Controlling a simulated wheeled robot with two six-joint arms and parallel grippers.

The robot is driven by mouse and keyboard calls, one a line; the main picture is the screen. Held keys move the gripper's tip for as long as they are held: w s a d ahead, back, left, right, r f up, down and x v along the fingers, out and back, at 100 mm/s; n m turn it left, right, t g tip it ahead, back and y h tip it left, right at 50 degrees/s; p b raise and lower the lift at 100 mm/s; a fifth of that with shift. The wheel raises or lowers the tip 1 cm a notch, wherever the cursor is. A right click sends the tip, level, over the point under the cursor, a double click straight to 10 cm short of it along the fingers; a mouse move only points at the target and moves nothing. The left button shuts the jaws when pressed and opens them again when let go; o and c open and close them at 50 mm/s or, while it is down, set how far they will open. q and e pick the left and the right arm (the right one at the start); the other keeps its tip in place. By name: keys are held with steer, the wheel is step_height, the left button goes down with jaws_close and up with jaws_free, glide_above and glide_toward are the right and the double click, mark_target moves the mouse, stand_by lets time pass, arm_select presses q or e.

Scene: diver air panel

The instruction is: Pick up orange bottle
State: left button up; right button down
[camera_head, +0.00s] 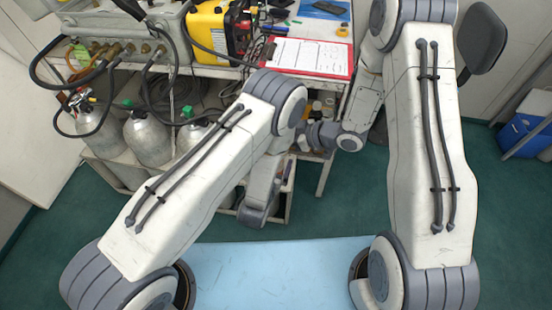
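I cannot make out a clear orange bottle. Several small containers (316,106) stand on the shelf under the bench, partly hidden by my arms; their colours and shapes are too small to tell. My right arm bends down from the top right, and its wrist end reaches in front of that shelf, close to these containers. My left arm bends at the middle, and its wrist end hangs lower, in front of the lower shelf. The fingers of both grippers are hidden or too small to make out.
A red clipboard (338,69) with paper lies at the bench's front edge. A yellow case (208,27) and a grey hose panel (118,24) stand left of it. Grey cylinders (147,138) stand below. A blue bin (520,132) is at right. Green floor is open around.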

arm_select(q)
steer(key=shift+x, duration=1.15)
steer(key=shift+d, duration=0.1)
jaws_close()
steer(key=shift+r, duration=0.1)
arm_select(e)
steer(key=shift+c, duration=2.4)
jaws_free()
steer(key=shift+o, duration=0.6)
